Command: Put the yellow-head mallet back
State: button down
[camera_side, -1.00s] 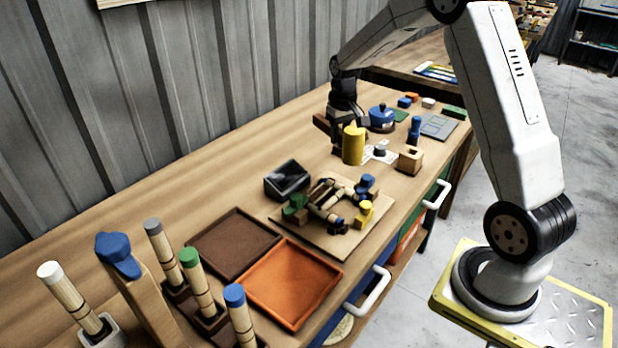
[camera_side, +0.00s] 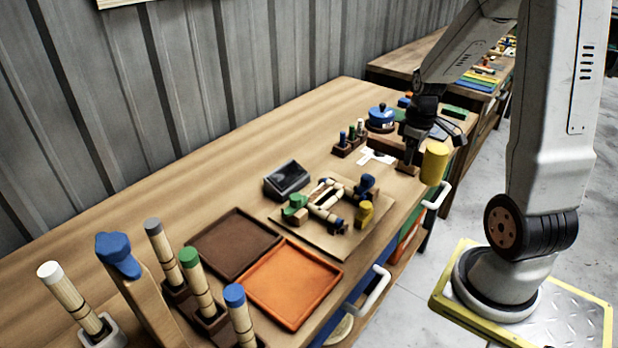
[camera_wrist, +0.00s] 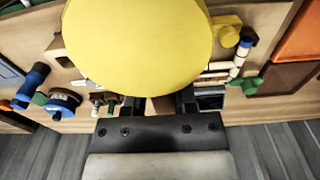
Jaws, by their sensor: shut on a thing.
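The yellow-head mallet (camera_side: 434,163) is held in my gripper (camera_side: 420,136), above the right front edge of the workbench. Its yellow head looks upright in the side view. In the wrist view the yellow head (camera_wrist: 137,45) fills the top middle, in front of my fingers (camera_wrist: 160,104), and hides most of the grip. The handle is hard to make out.
A white cross-shaped mark (camera_side: 377,156) lies left of the block. A small peg rack (camera_side: 350,145) and a blue pot-like item (camera_side: 381,118) stand behind. The rattan assembly board (camera_side: 320,232), black bin (camera_side: 287,181) and orange tray (camera_side: 292,284) are nearer. The back-left bench is clear.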

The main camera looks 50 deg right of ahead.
jog(key=shift+s, duration=0.15)
jog(key=w+d+f, duration=0.2)
jog(key=w, duration=0.1)
jog(key=w+d+f, duration=0.2)
jog(key=w+f, duration=0.1)
jog(key=w, duration=0.1)
jog(key=w+d+f, duration=0.3)
jog(key=shift+w+f, duration=0.25)
jog(key=shift+w, duration=0.1)
jog(key=shift+w+d+f, duration=0.15)
jog(key=shift+w+f, duration=0.2)
jog(key=shift+f, duration=0.05)
jog(key=shift+w+d+f, duration=0.15)
jog(key=shift+w+f, duration=0.05)
jog(key=shift+f, duration=1.65)
jog(key=shift+f, duration=0.15)
